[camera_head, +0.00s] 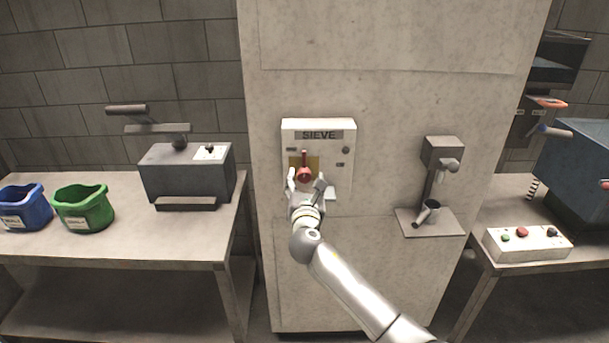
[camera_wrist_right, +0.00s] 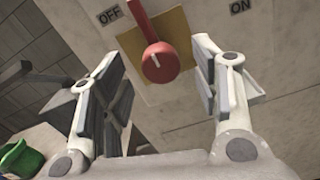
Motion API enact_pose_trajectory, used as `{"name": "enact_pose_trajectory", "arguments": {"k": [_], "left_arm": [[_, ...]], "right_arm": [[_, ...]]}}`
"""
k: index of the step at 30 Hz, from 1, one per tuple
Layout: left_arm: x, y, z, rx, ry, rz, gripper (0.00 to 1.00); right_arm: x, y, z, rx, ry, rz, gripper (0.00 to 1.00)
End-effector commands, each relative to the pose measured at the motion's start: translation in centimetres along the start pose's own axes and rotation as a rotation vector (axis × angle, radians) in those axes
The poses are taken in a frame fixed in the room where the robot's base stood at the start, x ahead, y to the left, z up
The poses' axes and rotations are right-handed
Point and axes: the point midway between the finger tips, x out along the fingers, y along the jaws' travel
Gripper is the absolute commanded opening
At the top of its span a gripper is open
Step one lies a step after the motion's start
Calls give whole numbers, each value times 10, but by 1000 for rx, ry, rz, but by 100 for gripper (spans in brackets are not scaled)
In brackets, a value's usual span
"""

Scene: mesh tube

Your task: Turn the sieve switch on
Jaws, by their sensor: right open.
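The sieve switch box (camera_head: 345,142) is mounted on the front of a pale pillar and labelled SIEVE. Its red switch knob (camera_head: 304,175) sits on a yellow plate. In the right wrist view the red knob (camera_wrist_right: 160,62) has its lever pointing up and to the left, nearer the OFF label (camera_wrist_right: 109,15) than the ON label (camera_wrist_right: 240,7). My right gripper (camera_head: 306,184) is open just in front of the knob. In the right wrist view its two fingers (camera_wrist_right: 163,85) stand on either side of the knob, apart from it. My left gripper is not in view.
A table (camera_head: 150,245) on the left holds a blue bin (camera_head: 24,215), a green bin (camera_head: 84,215) and a grey machine (camera_head: 185,172). A grey fixture (camera_head: 440,155) is on the pillar to the right. A white button box (camera_head: 527,246) lies on the right table.

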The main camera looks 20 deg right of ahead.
Motion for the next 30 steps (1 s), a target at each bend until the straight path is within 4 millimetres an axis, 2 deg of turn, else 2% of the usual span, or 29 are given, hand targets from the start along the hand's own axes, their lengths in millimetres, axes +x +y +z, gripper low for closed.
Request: {"name": "enact_pose_trajectory", "arguments": {"k": [3,9,22,30], "left_arm": [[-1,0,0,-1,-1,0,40],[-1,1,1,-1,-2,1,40],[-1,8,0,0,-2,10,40],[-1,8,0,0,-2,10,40]], "right_arm": [[15,0,0,1,1,-1,56],[30,0,0,1,1,-1,56],[36,0,0,1,1,1,56],[35,0,-1,1,1,1,23]]}}
